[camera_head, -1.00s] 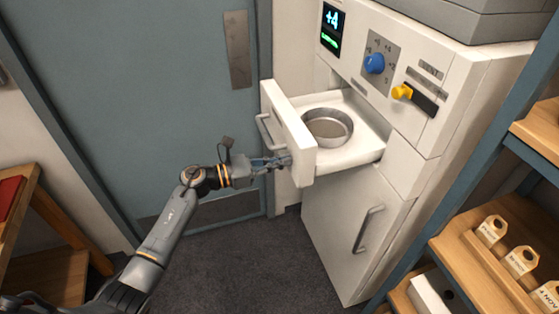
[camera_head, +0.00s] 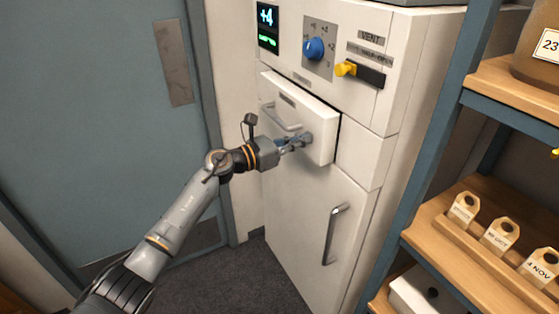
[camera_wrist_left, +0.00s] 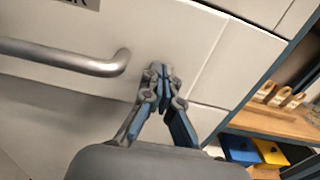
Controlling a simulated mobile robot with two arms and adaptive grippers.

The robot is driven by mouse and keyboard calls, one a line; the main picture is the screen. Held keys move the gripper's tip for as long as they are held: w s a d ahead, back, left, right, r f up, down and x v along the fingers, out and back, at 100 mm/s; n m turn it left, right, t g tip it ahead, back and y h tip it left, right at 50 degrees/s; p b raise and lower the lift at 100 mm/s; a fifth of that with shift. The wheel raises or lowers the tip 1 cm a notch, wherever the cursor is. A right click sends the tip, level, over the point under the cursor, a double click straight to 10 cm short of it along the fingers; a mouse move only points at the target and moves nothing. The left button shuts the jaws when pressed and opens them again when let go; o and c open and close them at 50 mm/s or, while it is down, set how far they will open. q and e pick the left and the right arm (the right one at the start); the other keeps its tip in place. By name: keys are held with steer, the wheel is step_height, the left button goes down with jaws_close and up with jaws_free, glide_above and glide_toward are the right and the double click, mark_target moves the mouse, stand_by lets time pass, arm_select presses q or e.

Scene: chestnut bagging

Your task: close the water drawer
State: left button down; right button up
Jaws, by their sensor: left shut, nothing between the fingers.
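The water drawer (camera_head: 318,123) is a white drawer front with a silver bar handle in the upper part of a white cabinet. It stands out only slightly from the cabinet face, with a dark gap along its right side, and its inside is hidden. My left gripper (camera_head: 304,140) is shut and empty, its fingertips at the drawer front just right of and below the handle (camera_head: 281,118). In the left wrist view the shut fingertips (camera_wrist_left: 160,72) are against or very near the white front, right of the handle (camera_wrist_left: 70,60). My right gripper is not in view.
Above the drawer are a lit display (camera_head: 268,25), a blue knob (camera_head: 314,48) and a yellow lever (camera_head: 346,69). A lower cabinet door with a handle (camera_head: 335,235) is below. A wooden shelf (camera_head: 425,222) with tags stands at right, a blue-grey door (camera_head: 100,110) at left.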

mark_target(317, 133)
arm_select(q)
steer(key=b+x, duration=0.2)
steer(key=x, duration=0.2)
steer(key=shift+w+d+f+b, duration=0.1)
steer(key=shift+w+d+b, duration=0.1)
steer(key=shift+b, duration=0.2)
steer(key=shift+d, duration=0.15)
steer(key=shift+r, duration=0.4)
